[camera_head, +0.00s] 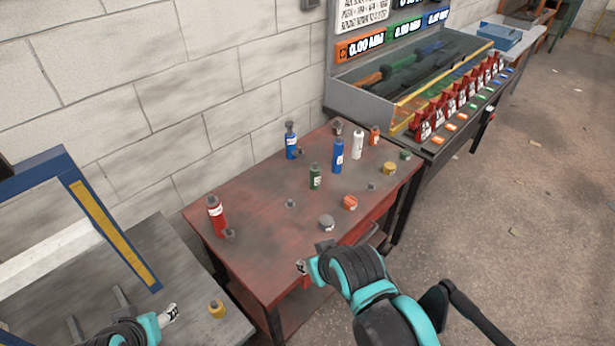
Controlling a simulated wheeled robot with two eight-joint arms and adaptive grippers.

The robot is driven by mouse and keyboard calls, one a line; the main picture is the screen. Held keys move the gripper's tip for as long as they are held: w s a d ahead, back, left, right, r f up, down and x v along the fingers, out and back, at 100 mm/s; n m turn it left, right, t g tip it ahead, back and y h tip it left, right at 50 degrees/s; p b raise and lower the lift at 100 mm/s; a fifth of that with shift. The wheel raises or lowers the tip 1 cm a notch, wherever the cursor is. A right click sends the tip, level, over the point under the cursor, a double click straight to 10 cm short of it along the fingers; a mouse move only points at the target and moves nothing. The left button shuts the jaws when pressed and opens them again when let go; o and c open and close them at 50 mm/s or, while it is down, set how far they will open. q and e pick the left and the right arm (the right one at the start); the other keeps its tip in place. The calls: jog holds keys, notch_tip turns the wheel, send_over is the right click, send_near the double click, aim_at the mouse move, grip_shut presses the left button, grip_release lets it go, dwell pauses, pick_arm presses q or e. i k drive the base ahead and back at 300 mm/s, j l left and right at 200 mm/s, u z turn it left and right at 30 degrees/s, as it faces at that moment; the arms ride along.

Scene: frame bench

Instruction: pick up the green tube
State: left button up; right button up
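The green tube (315,177) stands upright on the red-brown table (265,240), near its middle, with a dark cap. A taller blue tube (338,155) stands behind it to the right. My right gripper (311,258) is at the table's front edge, apart from the green tube and nearer to me. Its fingers are small and partly hidden by the arm, so its opening is unclear. My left gripper (169,314) is low at the left, over the grey bench, far from the green tube. Its opening is also unclear.
A red bottle (217,216), another blue bottle (291,141) and a white bottle (357,144) stand on the table. An orange cap (350,202) and a grey cap (326,222) lie nearer the front. A blue frame (110,225) rises at left.

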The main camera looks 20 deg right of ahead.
aim_at(314, 176)
jog(key=u, duration=1.45)
jog(key=k+l+z, duration=0.2)
jog(key=k, duration=0.45)
jog(key=j+z, duration=0.1)
jog(key=z, duration=0.3)
jog(key=j+z, duration=0.15)
jog(key=z, duration=0.25)
jog(key=j+z, duration=0.15)
jog(key=z, duration=0.25)
jog(key=j+z, duration=0.15)
jog(key=z, duration=0.25)
jog(key=j+z, duration=0.15)
jog(key=z, duration=0.25)
jog(key=i+j+z, duration=0.1)
jog(key=i+j, duration=0.3)
jog(key=k, duration=0.3)
jog(key=l, duration=0.3)
jog(key=i, duration=0.05)
